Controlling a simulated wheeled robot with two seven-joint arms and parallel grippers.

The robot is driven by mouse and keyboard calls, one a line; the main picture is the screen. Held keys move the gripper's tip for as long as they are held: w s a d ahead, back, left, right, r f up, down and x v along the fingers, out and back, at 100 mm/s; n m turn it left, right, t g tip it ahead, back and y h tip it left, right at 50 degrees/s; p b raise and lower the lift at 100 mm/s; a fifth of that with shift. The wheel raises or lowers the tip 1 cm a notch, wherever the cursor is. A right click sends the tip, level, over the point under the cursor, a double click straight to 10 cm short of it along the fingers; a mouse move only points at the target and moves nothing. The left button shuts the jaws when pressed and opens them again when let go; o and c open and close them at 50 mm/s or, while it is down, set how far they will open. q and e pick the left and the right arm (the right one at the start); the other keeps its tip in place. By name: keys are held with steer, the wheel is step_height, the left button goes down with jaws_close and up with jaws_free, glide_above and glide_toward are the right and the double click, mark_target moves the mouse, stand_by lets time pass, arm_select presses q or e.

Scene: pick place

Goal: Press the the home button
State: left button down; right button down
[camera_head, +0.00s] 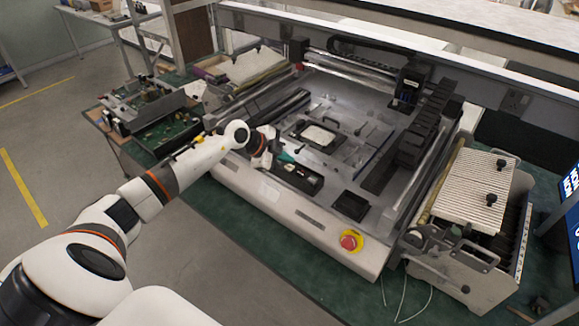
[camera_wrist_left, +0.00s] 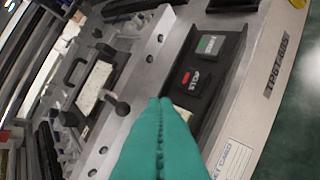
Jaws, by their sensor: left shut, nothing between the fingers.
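A black control panel (camera_head: 300,180) sits at the front edge of the grey machine, and it also shows in the left wrist view (camera_wrist_left: 222,72). It carries a button with a green mark (camera_wrist_left: 205,44) and, nearer my fingers, a dark button with a red mark (camera_wrist_left: 188,78). Their lettering is too blurred to read surely, so I cannot tell which is the home button. My left gripper (camera_head: 285,157) has teal fingers (camera_wrist_left: 166,102), shut and empty. Their tips appear beside the red-marked button; contact cannot be told. My right gripper is not in view.
A red emergency-stop knob (camera_head: 350,241) on a yellow base is at the machine's front right. A small framed plate (camera_head: 317,136) with black knobs lies behind the panel. A green circuit board (camera_head: 170,132) is left of the machine. A ribbed white block (camera_head: 465,185) stands right.

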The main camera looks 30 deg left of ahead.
arm_select(q)
steer(key=shift+f, duration=0.2)
steer(key=shift+f, duration=0.25)
steer(key=shift+f, duration=0.4)
stand_by(1.0)
steer(key=shift+r+p, duration=0.85)
steer(key=shift+p, duration=0.35)
step_height(320, 180, up, 5)
steer(key=p, duration=0.5)
steer(key=shift+p, duration=0.4)
